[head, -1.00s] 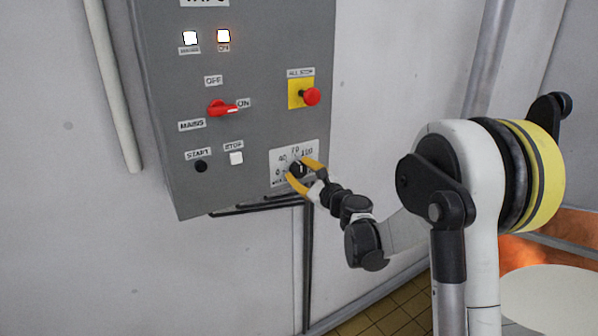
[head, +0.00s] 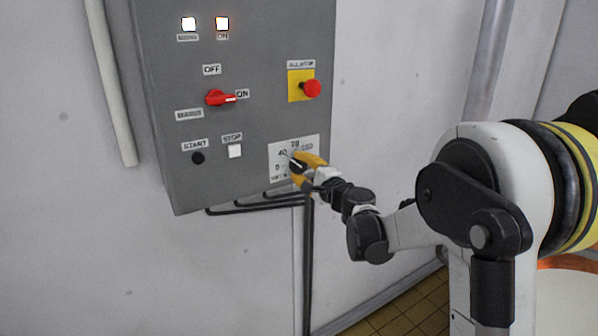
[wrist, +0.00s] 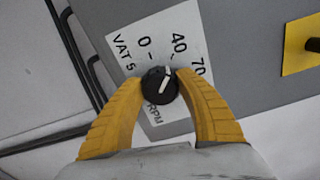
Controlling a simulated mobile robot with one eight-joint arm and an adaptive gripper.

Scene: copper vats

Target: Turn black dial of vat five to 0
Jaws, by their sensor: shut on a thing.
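The black dial (wrist: 160,85) of vat five sits on a white scale plate (wrist: 126,22) marked "VAT 5", 0, 40, 70 and RPM in the wrist view. Its white pointer line points at about the 40 mark. My gripper (wrist: 160,80) is shut on the dial, with one yellow finger on each side. In the head view my gripper (head: 300,168) is at the plate (head: 310,147) on the lower right of the grey control box, and its fingers partly hide the dial.
The grey box also carries a red emergency stop (head: 312,88) above the plate, a red mains switch (head: 221,98) pointing to ON, a black start button (head: 198,158) and a white stop button (head: 235,151). Black cables (head: 245,207) run below it.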

